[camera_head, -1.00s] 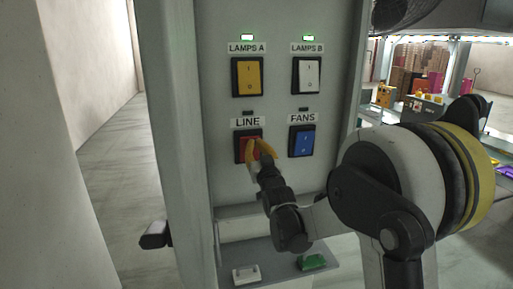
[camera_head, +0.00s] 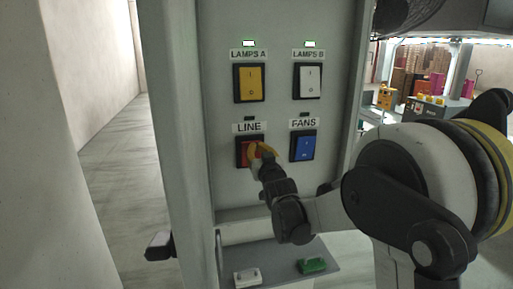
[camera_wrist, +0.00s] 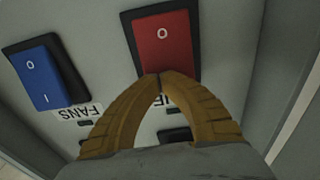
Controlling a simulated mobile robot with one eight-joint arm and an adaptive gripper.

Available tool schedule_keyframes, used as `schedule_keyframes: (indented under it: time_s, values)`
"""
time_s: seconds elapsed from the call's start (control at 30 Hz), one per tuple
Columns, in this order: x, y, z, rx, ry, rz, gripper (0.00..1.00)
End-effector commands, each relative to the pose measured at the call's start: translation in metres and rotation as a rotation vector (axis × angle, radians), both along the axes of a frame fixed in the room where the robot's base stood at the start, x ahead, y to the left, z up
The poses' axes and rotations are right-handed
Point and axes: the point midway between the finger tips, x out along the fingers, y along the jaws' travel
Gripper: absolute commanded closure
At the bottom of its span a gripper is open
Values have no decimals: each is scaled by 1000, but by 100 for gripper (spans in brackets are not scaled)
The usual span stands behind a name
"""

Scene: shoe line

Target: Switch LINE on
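The red LINE switch (camera_head: 244,154) is on the grey panel, below its LINE label (camera_head: 249,127). In the wrist view the red rocker (camera_wrist: 163,45) shows upside down, with an O mark visible. My gripper (camera_head: 256,150) is at the switch, and its yellow fingers cover part of the rocker. In the wrist view my gripper (camera_wrist: 163,76) has its two fingertips together, with nothing between them, at the rocker's edge nearest the label. Whether the tips touch or press it I cannot tell. The small indicator above the LINE label is dark.
The blue FANS switch (camera_head: 302,146) is right of LINE. Yellow LAMPS A (camera_head: 250,83) and white LAMPS B (camera_head: 308,80) switches are above, with lit green indicators. A ledge (camera_head: 275,262) below bears a white piece (camera_head: 247,277) and a green piece (camera_head: 312,266).

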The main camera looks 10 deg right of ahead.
Motion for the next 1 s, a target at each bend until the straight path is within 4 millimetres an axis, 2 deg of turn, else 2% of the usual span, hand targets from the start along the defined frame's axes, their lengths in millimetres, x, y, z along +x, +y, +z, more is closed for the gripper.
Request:
schedule_keyframes:
  time_s: [0.2,0.33,0.6,1.0]
  values:
    - [3,-2,8,3,143,-7,100]
    - [3,2,7,1,219,8,100]
    - [10,3,10,1,280,11,100]
    - [3,3,12,2,275,11,100]
